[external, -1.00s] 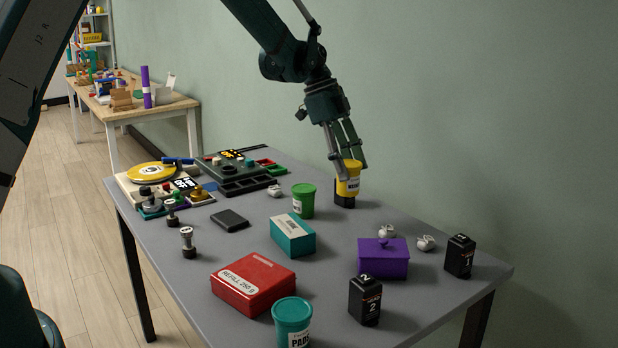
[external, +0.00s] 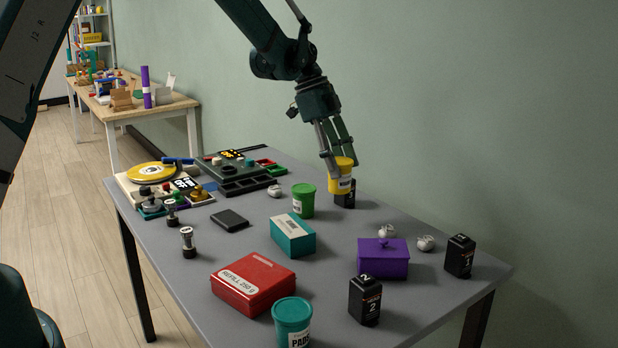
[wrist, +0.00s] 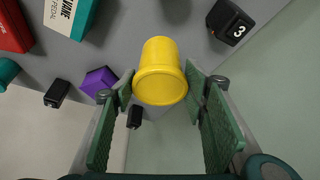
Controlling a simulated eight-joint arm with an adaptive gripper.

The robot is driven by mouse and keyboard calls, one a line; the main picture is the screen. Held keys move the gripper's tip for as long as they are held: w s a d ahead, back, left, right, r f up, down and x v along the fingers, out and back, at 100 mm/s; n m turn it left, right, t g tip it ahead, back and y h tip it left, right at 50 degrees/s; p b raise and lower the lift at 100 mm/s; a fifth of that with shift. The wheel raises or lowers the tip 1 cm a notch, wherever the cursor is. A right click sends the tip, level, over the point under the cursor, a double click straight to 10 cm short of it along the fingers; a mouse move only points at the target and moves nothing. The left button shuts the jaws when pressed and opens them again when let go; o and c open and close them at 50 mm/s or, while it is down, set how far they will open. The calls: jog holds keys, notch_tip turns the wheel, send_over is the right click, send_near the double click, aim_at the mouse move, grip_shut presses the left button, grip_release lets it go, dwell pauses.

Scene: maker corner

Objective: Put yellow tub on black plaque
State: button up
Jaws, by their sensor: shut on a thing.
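The yellow tub (external: 340,177) is held upright between the fingers of my gripper (external: 339,158), above the grey table. It also shows in the wrist view (wrist: 161,72) between the green finger pads (wrist: 160,110). The black plaque (external: 230,220) appears to be the flat dark slab lying on the table, left of the green tub (external: 304,201). My gripper is to the right of and behind that plaque. A black box (external: 345,198) stands close behind the tub and is partly hidden by it; its 3 shows in the wrist view (wrist: 230,22).
A teal box (external: 293,236), red box (external: 253,283), purple box (external: 383,261) and teal tub (external: 293,322) stand toward the front. Two other black boxes (external: 365,300) (external: 460,256) are at the right. Dark bolts (external: 188,242) stand left. Free table lies around the plaque.

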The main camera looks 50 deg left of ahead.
jog(key=s+a+r+n+p, duration=0.1)
jog(key=s+a+n, duration=0.1)
jog(key=s+a, duration=0.95)
jog(key=n+t+y+p, duration=0.1)
jog(key=n+t, duration=0.1)
jog(key=n, duration=0.1)
send_over(228, 217)
jog(key=shift+d+r, duration=0.1)
jog(key=shift+r, duration=0.3)
notch_tip(228, 217, down, 6)
jog(key=shift+f+b, duration=0.15)
jog(key=shift+b, duration=0.15)
jog(key=shift+f, duration=0.15)
jog(key=shift+f, duration=1.75)
jog(key=shift+f+b, duration=0.15)
jog(key=shift+b, duration=0.25)
